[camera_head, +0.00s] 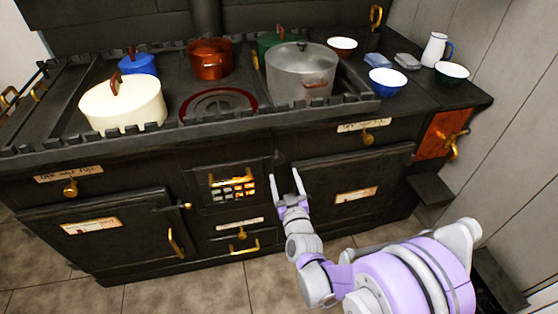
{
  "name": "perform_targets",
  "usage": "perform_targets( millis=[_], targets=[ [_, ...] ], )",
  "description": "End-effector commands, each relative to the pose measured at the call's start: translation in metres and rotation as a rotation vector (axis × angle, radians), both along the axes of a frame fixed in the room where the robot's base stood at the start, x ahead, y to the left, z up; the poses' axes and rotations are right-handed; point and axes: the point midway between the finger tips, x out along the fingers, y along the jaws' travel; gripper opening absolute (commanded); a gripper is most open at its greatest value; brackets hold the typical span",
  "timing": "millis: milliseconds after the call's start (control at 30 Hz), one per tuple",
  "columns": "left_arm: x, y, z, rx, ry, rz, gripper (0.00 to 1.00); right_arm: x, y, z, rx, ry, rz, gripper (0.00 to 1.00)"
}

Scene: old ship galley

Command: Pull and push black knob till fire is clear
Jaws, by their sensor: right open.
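The black stove (130,190) fills the middle of the view. A small fire grate (232,186) in its front glows orange behind bars. I cannot make out a black knob for certain; dark parts blend into the black stove front. My right gripper (285,175) is open and empty, with its two fingers pointing up in front of the stove, just right of the fire grate. Whether it touches the stove I cannot tell. My left gripper is not in view.
Brass handles (243,247) stick out below the grate. A cream pot (123,103), a grey pot (301,73), an orange pot (210,58) and a blue pot (138,64) stand on top. Bowls and a white jug (436,50) are at right. Tiled floor (190,290) lies in front.

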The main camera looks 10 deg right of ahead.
Motion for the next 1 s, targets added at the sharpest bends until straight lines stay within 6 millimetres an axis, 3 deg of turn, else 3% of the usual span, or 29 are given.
perform_targets(
  millis=[200, 400, 600, 833, 867, 1000],
  targets=[
    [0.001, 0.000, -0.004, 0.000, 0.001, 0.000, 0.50, 0.044, -0.001, -0.001, 0.002, 0.002, -0.001, 0.74],
    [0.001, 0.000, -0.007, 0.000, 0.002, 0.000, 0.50, 0.073, -0.001, -0.001, 0.002, 0.002, 0.000, 0.74],
    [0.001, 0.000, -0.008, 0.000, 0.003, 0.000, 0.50, 0.085, -0.001, -0.001, 0.004, 0.002, 0.000, 0.74],
    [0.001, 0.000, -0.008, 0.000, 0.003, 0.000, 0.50, 0.085, -0.001, 0.000, 0.004, 0.002, 0.000, 0.74],
    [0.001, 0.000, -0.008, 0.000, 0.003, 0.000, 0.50, 0.085, -0.001, 0.000, 0.004, 0.002, 0.000, 0.72],
    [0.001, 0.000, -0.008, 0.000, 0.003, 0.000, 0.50, 0.085, -0.001, 0.000, 0.004, 0.002, 0.000, 0.47]
  ],
)
